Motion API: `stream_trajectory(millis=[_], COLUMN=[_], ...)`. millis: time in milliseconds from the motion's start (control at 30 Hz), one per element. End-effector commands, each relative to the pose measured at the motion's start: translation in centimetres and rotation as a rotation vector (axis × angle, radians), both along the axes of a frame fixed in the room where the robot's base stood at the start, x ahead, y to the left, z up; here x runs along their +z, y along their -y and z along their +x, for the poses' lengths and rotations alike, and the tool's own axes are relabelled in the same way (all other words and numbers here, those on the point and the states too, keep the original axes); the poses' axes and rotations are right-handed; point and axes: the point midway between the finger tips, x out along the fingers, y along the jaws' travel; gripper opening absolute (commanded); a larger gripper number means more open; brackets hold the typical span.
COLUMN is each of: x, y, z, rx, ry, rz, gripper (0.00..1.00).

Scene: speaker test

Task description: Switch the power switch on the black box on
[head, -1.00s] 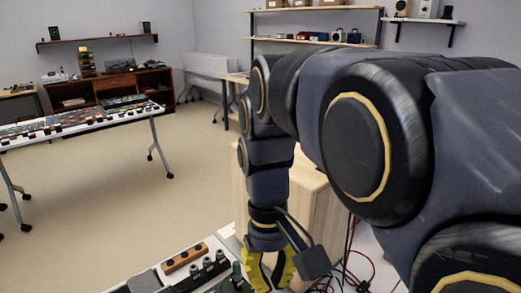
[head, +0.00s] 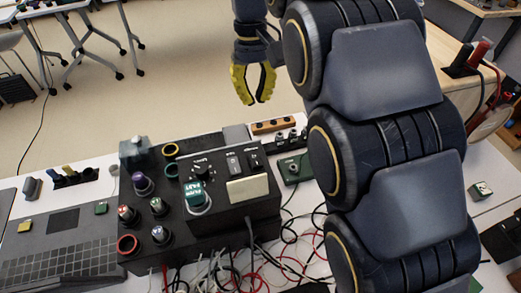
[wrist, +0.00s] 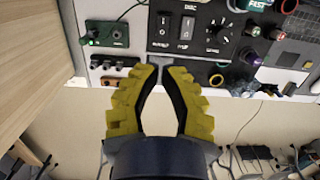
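The black box (head: 215,222) stands on the table, with its sloped panel facing up. The panel carries two rocker switches, one (head: 233,163) beside a dial (head: 200,169) and one (head: 254,158) nearer the right edge. In the wrist view the rockers are the left one (wrist: 163,27) and the right one (wrist: 186,28). The labels are too small to tell which is power or its position. My gripper (head: 258,102), with yellow-and-black fingers, hangs beyond the box's far side.
Red and black cables (head: 275,255) lie in front. A keyboard unit (head: 60,255) is at left.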

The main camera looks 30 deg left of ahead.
Motion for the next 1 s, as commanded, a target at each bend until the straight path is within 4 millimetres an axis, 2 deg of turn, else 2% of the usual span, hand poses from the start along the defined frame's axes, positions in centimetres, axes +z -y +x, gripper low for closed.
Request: stream_trajectory(millis=[200,367,667,1000], x=[-0.2,-1.3,-5.7,-11.6], y=[0.1,0.2,0.7,1.2], z=[0.0,-0.1,-0.6,-1.2], rx=[-0.001,-0.001,-0.001,-0.002], ry=[-0.001,0.001,-0.002,-0.002], rz=[-0.001,0.001,-0.002,-0.001], gripper=[0.00,0.00,0.00,0.00])
